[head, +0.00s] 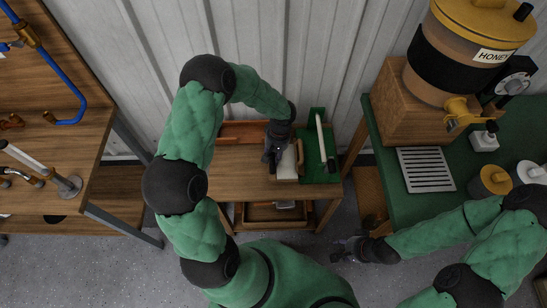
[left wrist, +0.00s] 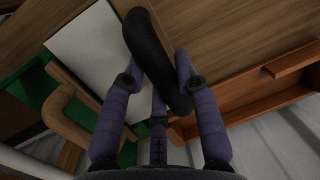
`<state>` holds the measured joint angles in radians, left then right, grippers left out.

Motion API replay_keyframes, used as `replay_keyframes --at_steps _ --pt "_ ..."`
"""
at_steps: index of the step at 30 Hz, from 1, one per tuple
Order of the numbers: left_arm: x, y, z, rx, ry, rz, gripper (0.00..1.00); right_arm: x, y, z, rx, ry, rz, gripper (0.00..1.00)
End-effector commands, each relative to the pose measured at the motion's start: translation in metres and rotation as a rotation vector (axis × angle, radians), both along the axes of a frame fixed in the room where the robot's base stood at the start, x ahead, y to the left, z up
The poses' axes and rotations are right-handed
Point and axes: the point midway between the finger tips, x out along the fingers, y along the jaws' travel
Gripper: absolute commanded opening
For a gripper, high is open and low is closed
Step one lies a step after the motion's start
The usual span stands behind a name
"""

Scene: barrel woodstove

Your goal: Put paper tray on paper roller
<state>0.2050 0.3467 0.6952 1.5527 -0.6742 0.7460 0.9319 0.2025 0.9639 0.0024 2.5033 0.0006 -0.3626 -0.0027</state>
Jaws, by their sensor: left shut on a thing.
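My left gripper (head: 270,157) is over the small wooden table. In the left wrist view its purple fingers (left wrist: 160,100) are closed around a long dark thing (left wrist: 150,50), which I cannot identify. A wooden tray-like piece with a pale top (head: 287,164) lies just right of the gripper; its pale top (left wrist: 88,45) and a curved wooden handle (left wrist: 62,100) show in the left wrist view. A green board with a long white bar (head: 321,140), possibly the paper roller, stands to its right. My right gripper (head: 348,249) is low, right of the table, fingers apart and empty.
The small table (head: 230,175) has bare wood at its left and a lower shelf. A workbench (head: 60,120) with blue pipe stands at left. At right a green counter (head: 395,195) holds a honey dispenser (head: 455,70) and a grille (head: 425,170). A corrugated wall is behind.

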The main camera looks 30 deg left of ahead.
Motion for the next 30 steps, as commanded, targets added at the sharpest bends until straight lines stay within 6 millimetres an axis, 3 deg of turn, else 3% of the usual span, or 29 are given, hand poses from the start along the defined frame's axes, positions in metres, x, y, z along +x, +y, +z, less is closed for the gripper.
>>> replay_keyframes --at_steps 3,8,15,27,28,30 --pt "0.012 0.007 -0.001 0.001 -0.001 0.000 0.00 0.000 0.000 -0.003 0.000 0.000 0.000 0.40" --pt "0.015 0.009 -0.005 -0.001 0.001 -0.001 0.00 0.000 0.000 -0.006 0.000 0.000 0.000 0.40" --pt "0.014 0.009 -0.035 -0.001 0.002 0.000 0.00 0.000 0.000 -0.020 0.000 0.000 0.000 0.40" --pt "0.015 0.009 -0.039 0.000 0.000 0.000 0.00 0.000 0.000 -0.023 0.000 0.000 0.000 0.40" --pt "0.015 0.009 -0.039 0.000 0.000 0.000 0.33 0.000 0.000 -0.023 0.000 0.000 0.000 0.40" --pt "0.015 0.009 -0.038 0.000 0.000 0.000 0.53 0.000 0.000 -0.022 0.000 0.000 0.000 0.40"
